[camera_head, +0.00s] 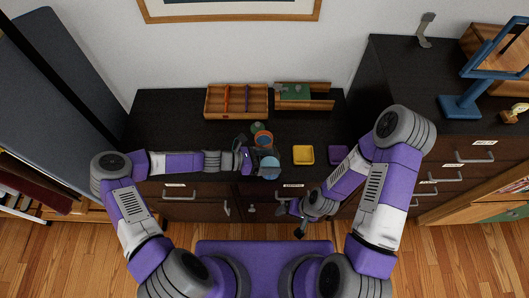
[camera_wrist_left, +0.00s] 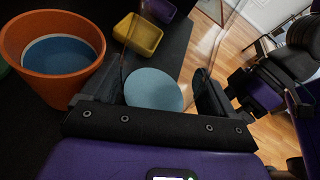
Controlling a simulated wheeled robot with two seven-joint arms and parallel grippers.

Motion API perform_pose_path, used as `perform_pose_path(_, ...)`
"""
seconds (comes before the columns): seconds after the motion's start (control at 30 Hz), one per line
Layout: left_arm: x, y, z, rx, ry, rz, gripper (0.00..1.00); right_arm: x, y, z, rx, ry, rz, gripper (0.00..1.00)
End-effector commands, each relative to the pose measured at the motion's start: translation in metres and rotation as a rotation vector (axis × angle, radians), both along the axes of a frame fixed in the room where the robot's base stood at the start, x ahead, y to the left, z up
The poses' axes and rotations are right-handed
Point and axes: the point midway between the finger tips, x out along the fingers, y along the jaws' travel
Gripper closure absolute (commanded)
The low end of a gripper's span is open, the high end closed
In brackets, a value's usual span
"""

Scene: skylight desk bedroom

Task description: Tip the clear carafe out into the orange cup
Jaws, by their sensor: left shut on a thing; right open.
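The orange cup (camera_head: 263,139) stands on the dark desk, just behind my left gripper (camera_head: 256,162). In the left wrist view the cup (camera_wrist_left: 22,60) is at the left, with a blue-grey surface inside. The clear carafe (camera_head: 269,172) is held in my left gripper, which is shut on it. In the left wrist view its see-through wall rises between the fingers, with a pale blue round surface (camera_wrist_left: 153,90) inside. The carafe is beside the cup; its tilt is hard to tell. My right gripper (camera_head: 290,219) is open and empty near the desk's front edge.
A yellow dish (camera_head: 303,155) and a purple dish (camera_head: 337,154) lie right of the carafe. A green round thing (camera_head: 257,127) sits behind the cup. A wooden organizer (camera_head: 237,113) and a wooden box (camera_head: 304,104) stand at the back. The desk's left part is clear.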

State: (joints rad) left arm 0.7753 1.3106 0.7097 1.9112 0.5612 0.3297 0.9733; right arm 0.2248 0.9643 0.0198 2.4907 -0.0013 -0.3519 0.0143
Motion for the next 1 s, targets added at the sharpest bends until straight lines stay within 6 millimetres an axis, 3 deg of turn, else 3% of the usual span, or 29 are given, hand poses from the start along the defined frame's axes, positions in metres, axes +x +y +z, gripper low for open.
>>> perform_pose_path(0.47, 0.008, 0.004, -0.006, 0.029, -0.071, 0.008, 0.66, 0.0, 0.0, -0.004, 0.0, 0.0, 0.0, 0.11)
perform_pose_path(1.0, 0.007, 0.002, 0.045, 0.021, -0.072, 0.002, 0.66, 0.0, 0.0, 0.038, 0.0, 0.0, 0.0, 0.11)
